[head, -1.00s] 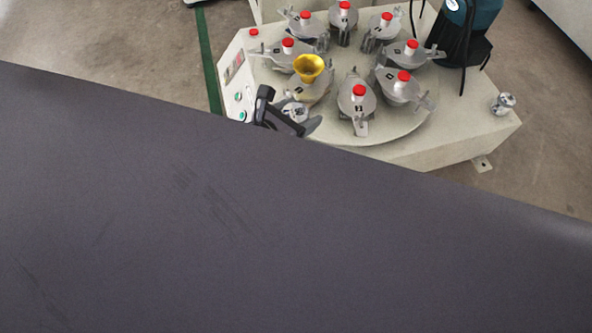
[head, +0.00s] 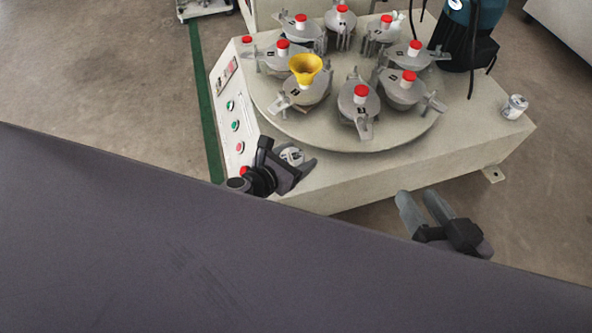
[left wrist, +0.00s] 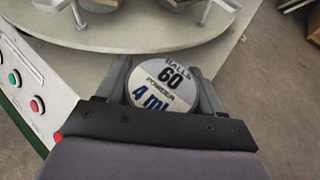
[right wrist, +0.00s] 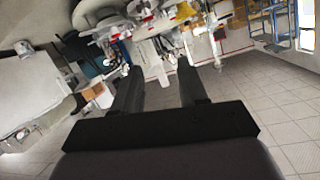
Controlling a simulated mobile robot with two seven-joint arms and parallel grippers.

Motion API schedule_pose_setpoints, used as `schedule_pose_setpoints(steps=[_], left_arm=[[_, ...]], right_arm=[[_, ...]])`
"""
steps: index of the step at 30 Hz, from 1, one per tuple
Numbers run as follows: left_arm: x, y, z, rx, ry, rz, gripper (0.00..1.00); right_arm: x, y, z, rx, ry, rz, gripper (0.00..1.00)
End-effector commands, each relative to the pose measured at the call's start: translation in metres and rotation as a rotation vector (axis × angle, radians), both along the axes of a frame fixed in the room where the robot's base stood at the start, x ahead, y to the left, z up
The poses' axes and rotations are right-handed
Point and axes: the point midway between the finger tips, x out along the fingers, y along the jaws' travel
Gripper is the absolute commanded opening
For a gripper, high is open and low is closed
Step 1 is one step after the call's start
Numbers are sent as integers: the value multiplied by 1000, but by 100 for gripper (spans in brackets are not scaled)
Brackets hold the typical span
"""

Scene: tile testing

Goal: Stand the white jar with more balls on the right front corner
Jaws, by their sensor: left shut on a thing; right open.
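A white jar (left wrist: 160,88) sits between the fingers of my left gripper (left wrist: 165,85); its lid reads "BALLS 60" and "POWDER 4 ml". In the head view, my left gripper (head: 296,160) is shut on this jar (head: 291,155) near the machine's front left corner, close to the button panel. I cannot tell whether the jar touches the surface. A second jar (head: 515,107), white and silvery, stands at the right corner of the machine top; its label is too small to read. My right gripper (head: 424,208) is open and empty, in front of the machine's front edge, and shows open in its wrist view (right wrist: 160,85).
The round turntable (head: 340,142) carries several clamped pots with red caps and one pot with a yellow funnel (head: 305,70). The button panel (head: 233,110) is at the left. A teal and black object (head: 470,45) stands at the back right.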

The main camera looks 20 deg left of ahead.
Motion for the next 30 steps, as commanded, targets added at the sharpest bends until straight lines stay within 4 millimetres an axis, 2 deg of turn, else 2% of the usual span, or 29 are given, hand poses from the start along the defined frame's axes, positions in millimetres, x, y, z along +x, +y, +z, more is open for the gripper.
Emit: schedule_pose_setpoints(steps=[9, 24, 25, 27, 30], left_arm=[[0, 0, -39, -1, 0, 0, 32], [0, 0, -45, -1, 0, 0, 32], [0, 0, -45, 1, 1, 1, 73], [0, 0, -45, 0, 1, 0, 92], [0, 0, -45, 0, 1, 0, 92]], right_arm=[[-6, -15, -3, -93, -123, -27, 43], [-6, -18, 1, -115, -152, -34, 43], [-6, -19, 2, -115, -153, -34, 43], [-6, -19, 2, -114, -153, -34, 43], [-6, -18, 2, -114, -154, -34, 43]])
